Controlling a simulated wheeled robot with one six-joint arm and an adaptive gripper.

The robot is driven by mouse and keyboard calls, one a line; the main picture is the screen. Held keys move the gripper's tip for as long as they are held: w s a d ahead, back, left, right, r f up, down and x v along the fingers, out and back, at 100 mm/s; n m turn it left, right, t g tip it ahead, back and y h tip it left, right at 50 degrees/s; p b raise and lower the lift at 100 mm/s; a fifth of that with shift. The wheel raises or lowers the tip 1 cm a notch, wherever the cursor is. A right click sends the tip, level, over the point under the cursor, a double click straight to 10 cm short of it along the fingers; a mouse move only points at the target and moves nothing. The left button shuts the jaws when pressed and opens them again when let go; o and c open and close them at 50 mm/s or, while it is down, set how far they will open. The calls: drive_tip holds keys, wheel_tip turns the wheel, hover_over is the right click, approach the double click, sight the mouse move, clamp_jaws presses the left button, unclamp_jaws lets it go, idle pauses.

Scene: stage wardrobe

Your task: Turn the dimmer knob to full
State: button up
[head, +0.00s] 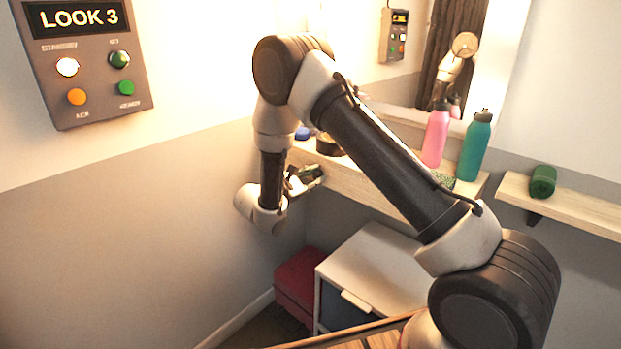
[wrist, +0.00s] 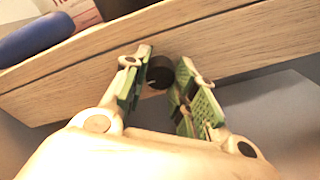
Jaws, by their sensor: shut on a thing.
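The dimmer knob (wrist: 161,73) is a small dark round knob on the front edge of the wooden shelf (wrist: 225,45). In the wrist view my gripper (wrist: 166,78) has its green-padded fingers on either side of the knob and is shut on it. In the head view my gripper (head: 304,180) is at the shelf's front edge, at the left end. The knob cannot be made out there, behind the fingers. Its setting is too small to read.
A wall panel (head: 83,110) reads LOOK 3, with lit and coloured buttons. Pink (head: 436,137) and teal (head: 474,147) bottles stand on the shelf before a mirror. A blue object (wrist: 35,38) lies near the shelf edge. A white cabinet (head: 375,262) and red box (head: 299,279) stand below.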

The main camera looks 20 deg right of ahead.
drive_tip(key=shift+a+r, duration=0.1)
drive_tip(key=o, duration=1)
drive_tip(key=shift+o, duration=0.2)
drive_tip(key=v, duration=1.2)
drive_tip(key=shift+w+a, duration=0.1)
